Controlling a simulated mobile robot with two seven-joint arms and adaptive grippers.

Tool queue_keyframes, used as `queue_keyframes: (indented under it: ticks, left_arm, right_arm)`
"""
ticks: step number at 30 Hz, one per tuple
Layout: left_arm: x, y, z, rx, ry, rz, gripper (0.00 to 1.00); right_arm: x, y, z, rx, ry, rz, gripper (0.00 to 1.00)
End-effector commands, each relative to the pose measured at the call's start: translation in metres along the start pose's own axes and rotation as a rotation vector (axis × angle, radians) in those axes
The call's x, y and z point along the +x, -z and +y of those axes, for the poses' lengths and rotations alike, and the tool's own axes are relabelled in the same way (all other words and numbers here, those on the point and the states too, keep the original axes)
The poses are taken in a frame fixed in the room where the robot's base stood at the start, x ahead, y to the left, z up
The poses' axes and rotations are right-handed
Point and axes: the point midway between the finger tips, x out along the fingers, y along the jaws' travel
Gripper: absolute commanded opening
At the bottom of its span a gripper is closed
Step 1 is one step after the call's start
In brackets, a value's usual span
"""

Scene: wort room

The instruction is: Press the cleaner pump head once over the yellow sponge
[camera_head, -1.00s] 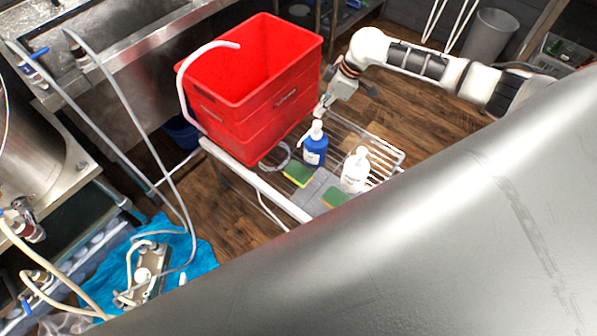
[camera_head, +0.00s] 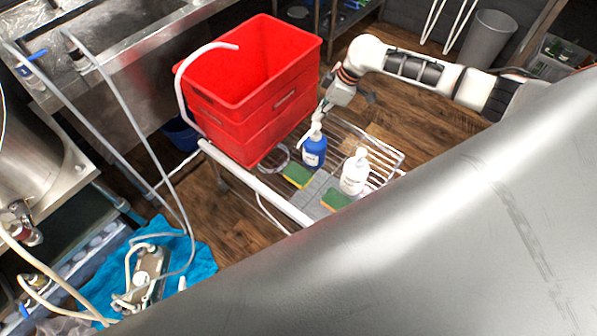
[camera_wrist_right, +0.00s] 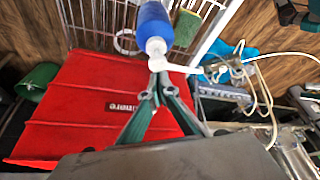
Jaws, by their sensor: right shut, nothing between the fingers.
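A blue bottle (camera_head: 314,152) with a white pump head (camera_head: 316,130) stands upright on a wire rack. A white pump bottle (camera_head: 354,172) stands to its right. A yellow-and-green sponge (camera_head: 297,176) lies beside the blue bottle, and a second sponge (camera_head: 336,200) lies nearer the white bottle. My right gripper (camera_head: 322,108) is shut and empty at the blue bottle's pump head. In the right wrist view its fingertips (camera_wrist_right: 158,77) are close to the white pump head (camera_wrist_right: 156,47); I cannot tell if they touch. My left gripper is not in view.
A red crate (camera_head: 215,113) stands immediately left of the bottles. The wire rack (camera_head: 385,154) has a white front rail (camera_head: 262,186). A grey flat piece (camera_head: 316,188) lies between the sponges. A large metal surface (camera_head: 430,220) fills the lower right.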

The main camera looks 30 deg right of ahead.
Motion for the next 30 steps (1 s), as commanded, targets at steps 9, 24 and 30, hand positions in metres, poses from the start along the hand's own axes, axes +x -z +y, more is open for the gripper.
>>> queue_keyframes:
  ticks: [9,24,30]
  left_arm:
    - [0.0,-0.003,0.001,0.0,-0.001,-0.006,0.4]
    - [0.001,-0.003,0.001,0.0,-0.001,-0.003,0.4]
    - [0.002,-0.005,0.001,-0.001,-0.001,-0.004,0.4]
  right_arm:
    - [0.0,0.0,0.0,0.0,0.0,0.0,0.0]
    - [0.005,-0.002,0.0,0.001,0.0,0.0,0.0]
    - [0.011,-0.005,0.0,0.001,0.001,0.0,0.0]
